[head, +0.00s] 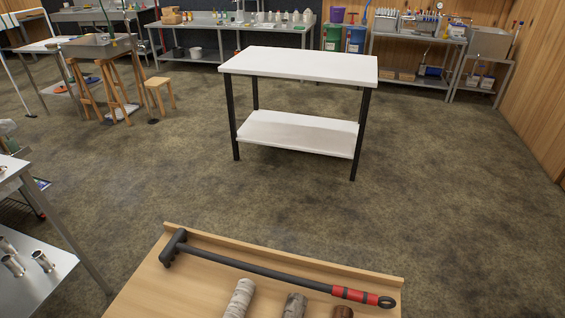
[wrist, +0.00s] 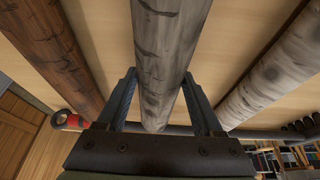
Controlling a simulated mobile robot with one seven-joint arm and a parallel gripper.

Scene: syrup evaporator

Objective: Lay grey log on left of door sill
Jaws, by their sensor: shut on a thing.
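The grey log (wrist: 160,45) runs up the middle of the wrist view, between the two fingers of my gripper (wrist: 160,80). The fingers are shut on its sides. In the head view the end of the grey log (head: 293,305) shows at the bottom edge, between the white-barked log and the brown log. I cannot tell whether it is clear of the wooden surface (head: 200,262). My gripper is outside the head view. No door sill can be made out in either view.
A white-barked log (wrist: 270,75) and a brown log (wrist: 52,45) lie close on either side. A long black tool with a red grip (head: 270,272) lies across the log ends. Beyond is open floor, then a white-topped table (head: 300,64).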

